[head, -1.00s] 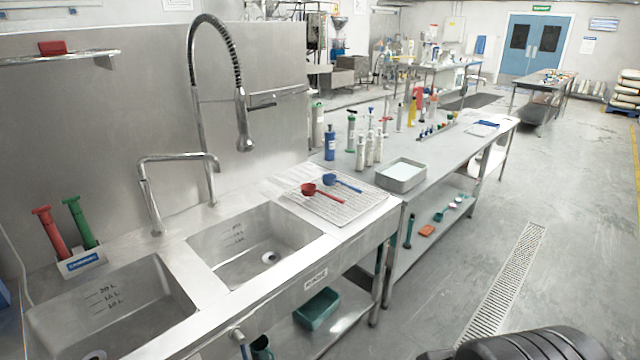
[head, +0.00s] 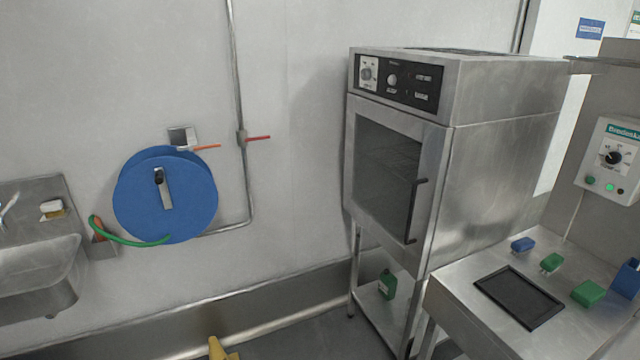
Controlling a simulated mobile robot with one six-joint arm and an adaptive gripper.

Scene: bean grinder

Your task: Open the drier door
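The drier (head: 500,160) is a steel cabinet on a stand, right of centre in the head view. Its door (head: 390,165) has a dark glass window and looks shut. A dark vertical handle (head: 412,210) is on the right side of the door. A black control panel (head: 398,80) with dials is above the door. My gripper is not in the head view, so its state does not show.
A bench (head: 560,318) with a black tray (head: 518,297) and small blue and green items stands to the drier's right. A blue hose reel (head: 190,215) and a sink (head: 40,275) are on the left. A yellow object (head: 222,350) is on the floor.

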